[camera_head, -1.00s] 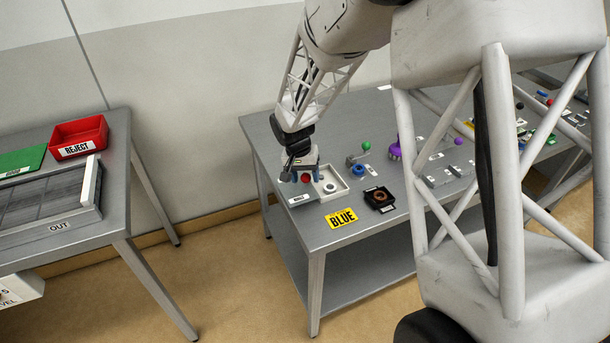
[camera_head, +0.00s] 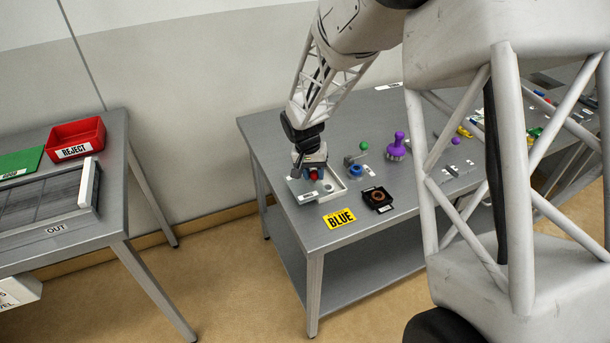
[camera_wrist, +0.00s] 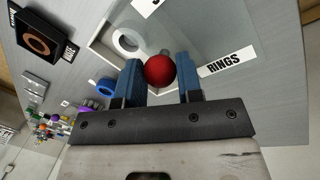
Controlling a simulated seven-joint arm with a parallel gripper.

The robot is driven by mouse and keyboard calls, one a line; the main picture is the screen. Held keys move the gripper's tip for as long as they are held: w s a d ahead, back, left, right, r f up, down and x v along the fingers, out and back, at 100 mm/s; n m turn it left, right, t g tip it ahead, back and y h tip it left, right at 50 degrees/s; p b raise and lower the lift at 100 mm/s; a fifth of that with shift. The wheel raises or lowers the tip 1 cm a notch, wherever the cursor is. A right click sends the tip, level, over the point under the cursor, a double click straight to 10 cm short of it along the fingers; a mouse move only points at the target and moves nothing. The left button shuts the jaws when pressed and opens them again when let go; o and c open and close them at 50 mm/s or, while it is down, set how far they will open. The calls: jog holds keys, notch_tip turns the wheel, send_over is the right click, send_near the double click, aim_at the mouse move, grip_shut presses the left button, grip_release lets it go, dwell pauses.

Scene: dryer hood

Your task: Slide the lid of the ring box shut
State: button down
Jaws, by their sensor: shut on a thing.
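The ring box (camera_head: 345,195) is a shallow white tray at the near left part of the table. A ring (camera_wrist: 128,42) lies in its uncovered part. The lid (camera_wrist: 215,40) is a pale plate over part of the box, with a red ball knob (camera_wrist: 160,69) on it and a RINGS label beside it. My gripper (camera_wrist: 160,75) is shut on the red knob, one blue finger on each side. The gripper (camera_head: 313,173) also shows over the lid in the head view. The box is partly open, with a gap on the right.
A blue ring (camera_head: 354,170), a green-knobbed piece (camera_head: 364,146) and a purple piece (camera_head: 397,147) stand behind. A red REJECT bin (camera_head: 78,138) is on another table.

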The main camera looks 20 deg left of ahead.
jog(key=w+d, duration=0.4)
jog(key=shift+w+d, duration=0.3)
jog(key=shift+w, duration=0.1)
jog(key=c, duration=0.8)
grip_release()
jog(key=shift+d, duration=0.1)
jog(key=shift+r, duration=0.15)
jog(key=shift+s+a+r, duration=0.1)
jog(key=shift+a+r, duration=0.15)
jog(key=shift+r, duration=1)
jog(key=shift+a+r, duration=0.25)
jog(key=shift+r, duration=1)
jog(key=shift+s+a+r, duration=0.1)
jog(key=shift+a+r, duration=0.15)
jog(key=shift+r, duration=1)
